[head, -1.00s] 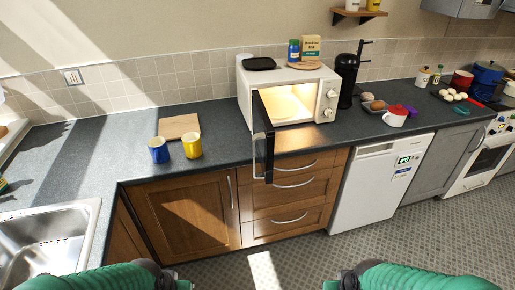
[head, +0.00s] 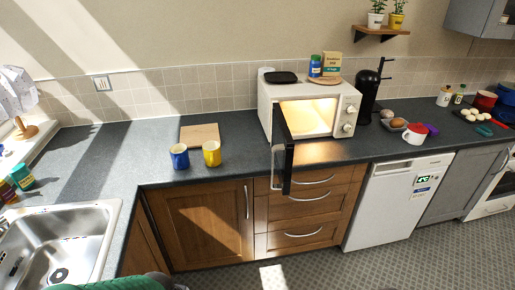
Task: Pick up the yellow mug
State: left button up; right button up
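The yellow mug (head: 211,154) stands upright on the dark worktop, near its front edge, left of the microwave. A blue mug (head: 179,157) stands just to its left, with a small gap between them. A green part of my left arm shows at the bottom edge of the head view, far below the mugs. The fingers of my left gripper are out of the picture. My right gripper is not in view. Nothing touches the yellow mug.
A wooden board (head: 200,133) lies behind the mugs. The microwave (head: 357,101) stands to the right, its door (head: 283,160) swung open past the worktop's front edge. A sink (head: 87,222) is at the lower left. The worktop (head: 110,150) left of the mugs is clear.

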aim_at(212, 158)
jog(key=i+l+u, duration=0.15)
jog(key=i+l, duration=0.25)
jog(key=i+l+u, duration=0.2)
jog(key=i+l, duration=0.2)
jog(key=i+l+u, duration=0.15)
jog(key=i+l, duration=0.25)
jog(key=i+l+u, duration=0.15)
jog(key=i+l, duration=0.15)
jog(key=l, duration=0.35)
